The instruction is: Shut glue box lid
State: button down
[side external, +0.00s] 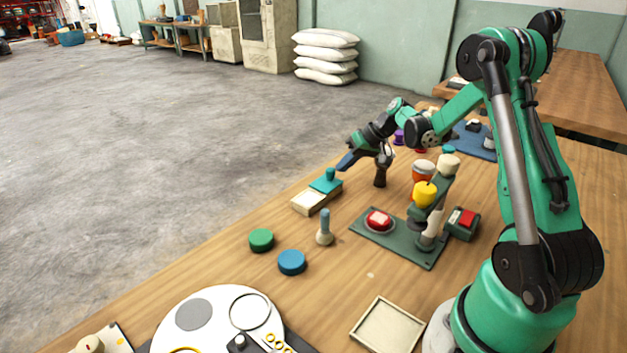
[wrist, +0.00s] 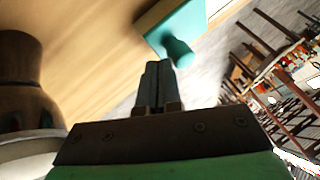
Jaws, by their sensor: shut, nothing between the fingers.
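The glue box (side external: 305,201) is a small pale wooden box near the table's far left edge. Its teal lid (side external: 327,184) with an upright knob covers the right part, and the pale left part is uncovered. In the wrist view the lid (wrist: 170,22) lies just beyond my fingertips, with its knob pointing toward them; the box is cut off by the top edge. My gripper (side external: 345,163) is shut and empty, just up and right of the knob. It shows in the wrist view too (wrist: 158,72). I cannot tell whether it touches the knob.
A dark brown goblet-shaped object (side external: 381,171) stands right of my gripper. A green press stand (side external: 400,238) with a red button is right. Table between is clear.

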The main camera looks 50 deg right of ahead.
jog(key=shift+a, duration=0.1)
jog(key=a, duration=0.3)
jog(key=shift+a, duration=0.2)
dwell(0.3)
jog(key=v, duration=1)
jog(key=n+g+y, duration=0.1)
jog(key=n+y, duration=0.1)
jog(key=n, duration=0.2)
send_near(316, 186)
jog(key=f, duration=0.1)
jog(key=w+d+f, duration=0.1)
jog(key=d+f, duration=0.1)
jog(key=shift+w+f, duration=0.15)
jog(key=shift+w, duration=0.15)
jog(key=a, duration=0.3)
jog(key=shift+w+f, duration=0.35)
jog(key=shift+w+a, duration=0.1)
jog(key=shift+a, duration=0.45)
